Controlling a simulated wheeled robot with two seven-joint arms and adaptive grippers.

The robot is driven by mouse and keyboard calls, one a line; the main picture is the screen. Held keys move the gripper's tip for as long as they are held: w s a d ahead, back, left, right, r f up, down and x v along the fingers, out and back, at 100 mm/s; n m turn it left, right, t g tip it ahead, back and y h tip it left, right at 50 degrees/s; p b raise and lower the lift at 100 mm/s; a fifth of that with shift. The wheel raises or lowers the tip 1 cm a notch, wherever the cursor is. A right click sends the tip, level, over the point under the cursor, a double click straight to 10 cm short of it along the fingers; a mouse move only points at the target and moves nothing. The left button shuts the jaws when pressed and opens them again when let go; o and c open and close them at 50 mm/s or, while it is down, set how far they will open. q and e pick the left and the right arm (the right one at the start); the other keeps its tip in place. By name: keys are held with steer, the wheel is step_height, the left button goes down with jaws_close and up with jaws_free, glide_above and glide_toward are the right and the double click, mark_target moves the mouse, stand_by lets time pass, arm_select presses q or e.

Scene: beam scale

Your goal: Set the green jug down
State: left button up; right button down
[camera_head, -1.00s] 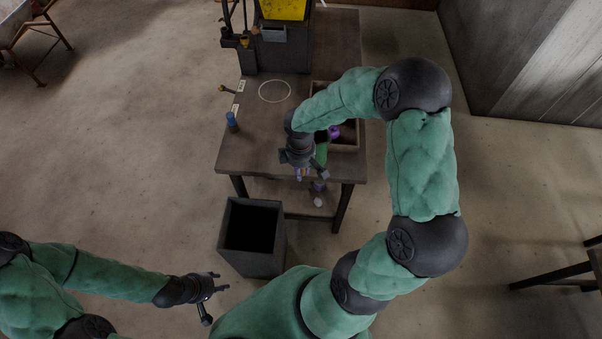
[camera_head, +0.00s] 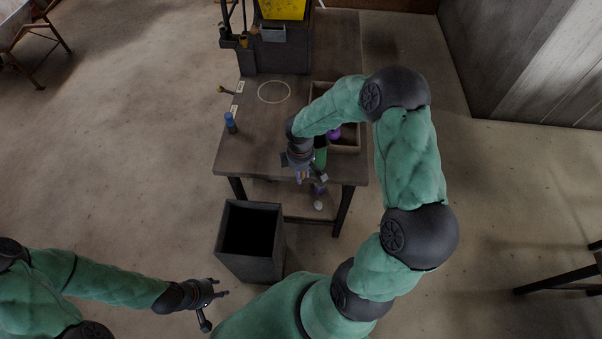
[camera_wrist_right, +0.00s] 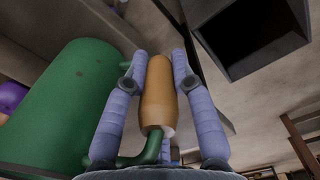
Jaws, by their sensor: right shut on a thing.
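The green jug (camera_wrist_right: 62,105) fills the left of the right wrist view, with a tan grip (camera_wrist_right: 158,92) on its handle. My right gripper (camera_wrist_right: 165,85) is shut on this handle, its purple fingers on both sides of the grip. In the head view the jug (camera_head: 320,156) shows only partly beside my right gripper (camera_head: 306,174), near the table's front edge. The jug's base and whatever is under it are hidden, so I cannot tell whether it touches the table. My left gripper (camera_head: 216,301) is empty, its fingers spread, away from the table at lower left.
The table (camera_head: 262,150) carries a white ring mark (camera_head: 273,92), a blue cylinder (camera_head: 231,123) and a wooden tray (camera_head: 346,149) with a purple object (camera_head: 333,133). A dark open bin (camera_head: 250,268) stands on the floor in front. The table's left part is largely clear.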

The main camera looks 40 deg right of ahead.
steer(key=c, duration=1)
jaws_free()
steer(key=shift+f, duration=0.1)
steer(key=shift+c, duration=0.2)
step_height(320, 180, up, 12)
steer(key=p, duration=0.4)
steer(key=shift+a+r+p, duration=0.1)
steer(key=shift+r+p, duration=0.1)
steer(key=shift+p, duration=0.1)
